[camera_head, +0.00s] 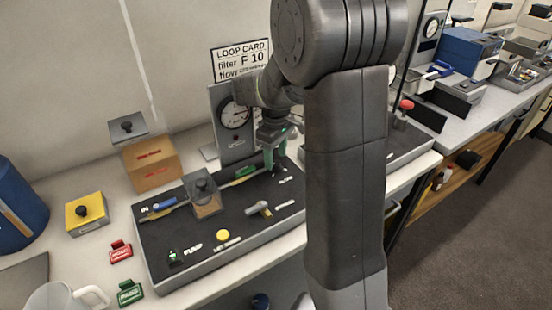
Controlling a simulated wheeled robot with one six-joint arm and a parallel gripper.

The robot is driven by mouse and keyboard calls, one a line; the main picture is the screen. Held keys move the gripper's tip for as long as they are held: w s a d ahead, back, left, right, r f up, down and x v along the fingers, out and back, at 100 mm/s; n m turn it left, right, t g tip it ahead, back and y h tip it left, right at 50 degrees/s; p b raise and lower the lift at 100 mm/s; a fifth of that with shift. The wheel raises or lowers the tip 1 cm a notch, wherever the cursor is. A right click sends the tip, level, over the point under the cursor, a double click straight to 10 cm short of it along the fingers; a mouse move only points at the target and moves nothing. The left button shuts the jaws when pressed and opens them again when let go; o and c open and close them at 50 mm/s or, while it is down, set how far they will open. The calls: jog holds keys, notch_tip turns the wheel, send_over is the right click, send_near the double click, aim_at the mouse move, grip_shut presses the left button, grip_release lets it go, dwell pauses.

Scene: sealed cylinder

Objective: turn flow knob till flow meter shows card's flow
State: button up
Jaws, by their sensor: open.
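The loop card (240,60) stands against the wall and reads "filter F 10"; the value after "flow" is hidden behind my arm. The round white flow meter (233,115) sits on a grey upright panel, partly covered by my arm; its pointer reading is too small to tell. My gripper (275,161) points down over the back right of the black panel, with green fingers apart. The flow knob is not clearly visible; a small dark part shows at the fingertips, near a white label. I cannot tell whether the fingers touch it.
The black panel (164,237) also carries a clear box (204,195), a yellow button (222,236), a grey lever (258,208) and a pump switch (174,256). A brown box (152,165), yellow block (86,212) and red and green tags lie left.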

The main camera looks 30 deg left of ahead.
jog(key=shift+f, duration=1)
jog(key=c, duration=1)
jog(key=shift+o, duration=0.2)
jog(key=shift+m, duration=2.4)
jog(key=o, duration=1)
jog(key=shift+c, duration=0.2)
